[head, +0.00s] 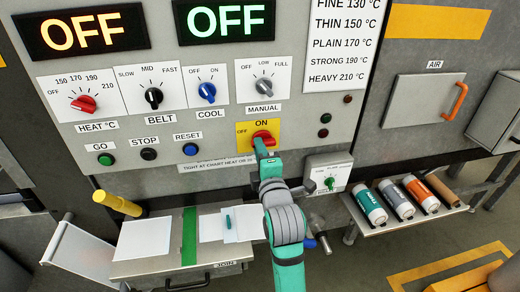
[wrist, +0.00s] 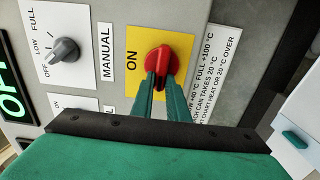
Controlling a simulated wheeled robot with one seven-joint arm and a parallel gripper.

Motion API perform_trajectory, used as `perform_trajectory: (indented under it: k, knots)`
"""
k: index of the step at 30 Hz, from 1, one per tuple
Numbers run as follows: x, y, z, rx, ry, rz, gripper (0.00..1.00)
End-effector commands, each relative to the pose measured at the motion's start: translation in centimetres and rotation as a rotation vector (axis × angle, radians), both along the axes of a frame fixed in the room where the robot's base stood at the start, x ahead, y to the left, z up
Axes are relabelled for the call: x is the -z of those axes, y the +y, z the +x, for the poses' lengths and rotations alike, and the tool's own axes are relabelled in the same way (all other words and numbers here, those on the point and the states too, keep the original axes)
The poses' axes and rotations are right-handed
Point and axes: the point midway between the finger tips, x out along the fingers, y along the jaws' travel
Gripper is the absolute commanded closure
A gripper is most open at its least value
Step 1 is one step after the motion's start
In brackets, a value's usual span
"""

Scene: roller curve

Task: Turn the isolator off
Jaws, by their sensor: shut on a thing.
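The isolator is a red rotary knob (head: 264,135) on a yellow plate marked ON at the top and OFF at the left. It also shows in the wrist view (wrist: 161,58), where the plate appears turned on its side with ON at the left. My gripper (head: 259,145) is at the knob, and its two green fingers (wrist: 160,82) are closed on the knob's grip. The grip looks roughly crosswise on the plate, toward the OFF side. The fingers hide its near end, so I cannot tell its exact setting.
Close by are the grey MANUAL knob (head: 264,87), the blue COOL knob (head: 207,92) and a small box with a green knob (head: 329,182). A shelf (head: 378,229) with several rollers is at the right. A white-topped work surface (head: 142,240) lies below left.

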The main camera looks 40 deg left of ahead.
Motion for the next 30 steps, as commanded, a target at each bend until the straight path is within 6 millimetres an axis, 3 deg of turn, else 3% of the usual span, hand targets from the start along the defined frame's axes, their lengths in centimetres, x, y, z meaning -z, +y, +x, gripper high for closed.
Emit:
perform_trajectory:
  k: [17,18,20,30]
  knots:
    - [0.07,0.20,-0.17,-0.005,-0.024,-0.020,1.00]
    - [0.07,0.20,-0.17,-0.005,-0.024,-0.020,0.79]
    - [0.07,0.18,-0.15,-0.004,-0.023,-0.019,0.67]
    - [0.07,-0.18,-0.18,-0.001,-0.022,-0.019,0.67]
